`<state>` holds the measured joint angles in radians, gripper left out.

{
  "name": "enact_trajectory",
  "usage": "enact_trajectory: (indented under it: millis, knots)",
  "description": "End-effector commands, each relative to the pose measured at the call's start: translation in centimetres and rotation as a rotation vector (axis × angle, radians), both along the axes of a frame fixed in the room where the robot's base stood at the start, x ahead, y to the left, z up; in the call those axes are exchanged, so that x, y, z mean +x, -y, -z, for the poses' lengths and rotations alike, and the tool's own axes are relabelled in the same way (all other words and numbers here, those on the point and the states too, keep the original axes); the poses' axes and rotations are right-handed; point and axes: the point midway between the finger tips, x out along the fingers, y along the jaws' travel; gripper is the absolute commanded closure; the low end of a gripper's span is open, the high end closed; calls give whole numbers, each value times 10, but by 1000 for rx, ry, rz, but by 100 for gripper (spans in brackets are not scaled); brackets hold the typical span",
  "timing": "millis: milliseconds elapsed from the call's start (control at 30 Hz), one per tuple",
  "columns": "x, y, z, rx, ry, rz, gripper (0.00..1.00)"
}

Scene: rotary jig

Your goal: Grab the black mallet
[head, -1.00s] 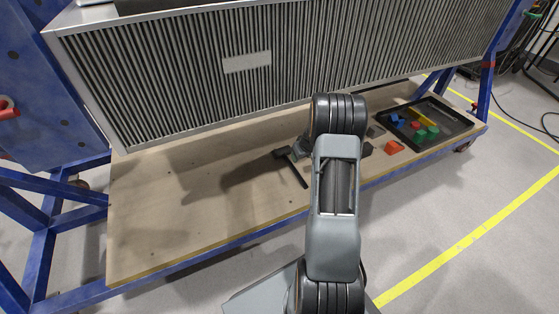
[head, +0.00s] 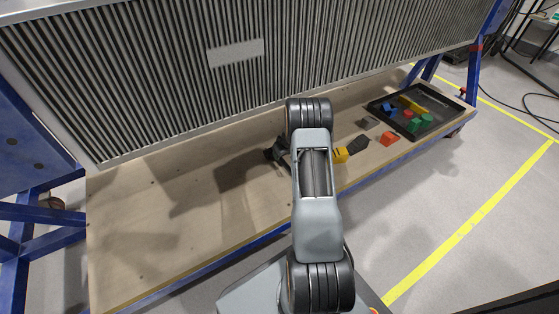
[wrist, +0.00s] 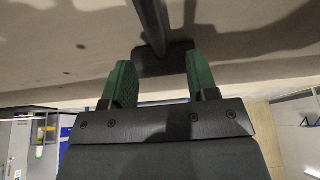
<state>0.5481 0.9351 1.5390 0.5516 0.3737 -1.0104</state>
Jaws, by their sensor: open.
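The black mallet (wrist: 153,22) shows in the wrist view, with its handle running up to the top edge and its dark head (wrist: 162,57) between the tips of my green fingers. My gripper (wrist: 160,62) is open around the head's line, with room on both sides. I cannot tell how far the head lies beyond the fingertips. In the head view a dark bit (head: 269,154), probably the mallet's head, shows left of my arm on the wooden shelf (head: 140,225). My arm hides the handle and most of my gripper there.
A ribbed metal panel (head: 150,80) overhangs the shelf's back. Right of my arm lie a yellow block (head: 341,155), a dark ridged piece (head: 358,145) and a red block (head: 389,139). A black tray (head: 447,124) holds several coloured blocks. The shelf's left part is clear.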

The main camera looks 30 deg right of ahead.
Motion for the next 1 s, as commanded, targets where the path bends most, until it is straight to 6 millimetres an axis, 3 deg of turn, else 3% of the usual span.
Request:
enact_trajectory:
  millis: [433,800,1000]
  knots:
    - [17,3,45,1,-1,3,46]
    - [20,3,50,0,-1,3,46]
    - [20,3,50,0,-1,3,65]
